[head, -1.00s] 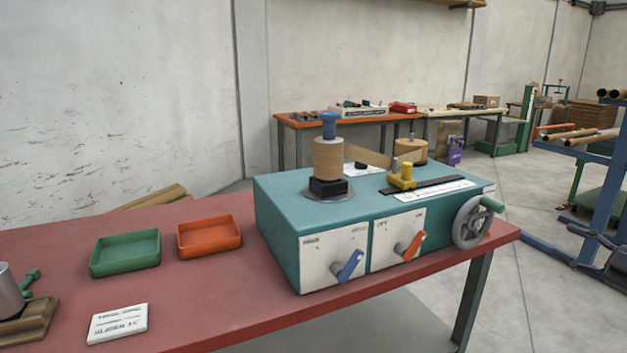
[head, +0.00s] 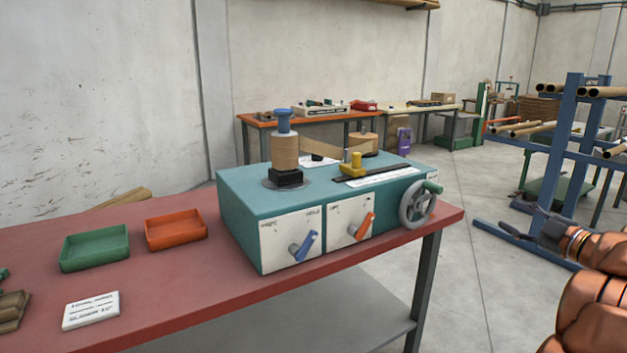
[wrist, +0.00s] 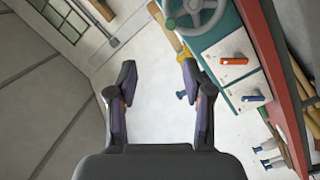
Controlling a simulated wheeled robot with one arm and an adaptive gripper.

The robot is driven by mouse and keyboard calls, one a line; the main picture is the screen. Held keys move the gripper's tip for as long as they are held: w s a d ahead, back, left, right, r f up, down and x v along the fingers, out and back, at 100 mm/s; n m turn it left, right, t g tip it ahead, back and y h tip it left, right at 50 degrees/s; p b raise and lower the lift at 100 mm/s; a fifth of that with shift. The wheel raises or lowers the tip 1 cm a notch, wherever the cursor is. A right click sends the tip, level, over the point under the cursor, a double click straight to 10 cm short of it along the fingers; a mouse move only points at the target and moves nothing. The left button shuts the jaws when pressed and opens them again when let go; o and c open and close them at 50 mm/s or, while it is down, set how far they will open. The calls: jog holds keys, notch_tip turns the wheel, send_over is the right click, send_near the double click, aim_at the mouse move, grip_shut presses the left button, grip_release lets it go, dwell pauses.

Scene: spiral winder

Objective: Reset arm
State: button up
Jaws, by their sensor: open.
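My copper-coloured arm enters the head view at the lower right. My gripper (head: 530,230) is to the right of the red table, clear of it. In the wrist view my gripper (wrist: 158,82) has its two dark fingers apart with nothing between them. The teal winder (head: 240,208) stands on the red table and carries a tan spool with a blue top (head: 284,150). Its blue lever (head: 305,245), orange lever (head: 363,227) and grey handwheel (head: 417,205) are on the front. The winder also shows tilted at the right of the wrist view (wrist: 228,28).
The red table (head: 190,300) also bears a green tray (head: 95,250), an orange tray (head: 175,232) and a white card (head: 91,310). A blue rack (head: 568,130) with cardboard tubes stands behind my arm at right. Open floor lies between table and rack.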

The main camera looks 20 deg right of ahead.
jog(key=w+r+m+g+h, duration=0.2)
jog(key=w+r+m+h, duration=0.1)
jog(key=w+m+h, duration=0.3)
jog(key=w+a+f+m+g+h, duration=0.1)
jog(key=a+f+m+g+h, duration=0.1)
jog(key=a+m+g+h, duration=0.15)
jog(key=s+a+f+m+g+y, duration=0.1)
jog(key=s+a+f+m+g, duration=0.1)
jog(key=s+a+f+g, duration=0.45)
jog(key=s+a+f+m+g+y, duration=0.1)
jog(key=s+a+f+m+y, duration=0.15)
jog(key=a+f, duration=0.8)
jog(key=s+a+f+n+g+y, duration=0.15)
jog(key=s+a+g, duration=0.25)
jog(key=s+a, duration=0.85)
jog(key=s+a+f+n+g+y, duration=0.1)
jog(key=s+a+f+g+y, duration=0.2)
jog(key=s+a, duration=0.95)
notch_tip(320, 180, up, 22)
jog(key=w+p, duration=0.1)
jog(key=p, duration=1.9)
jog(key=shift+a+r+p, duration=0.15)
jog(key=shift+a+p, duration=0.2)
jog(key=shift+a, duration=0.05)
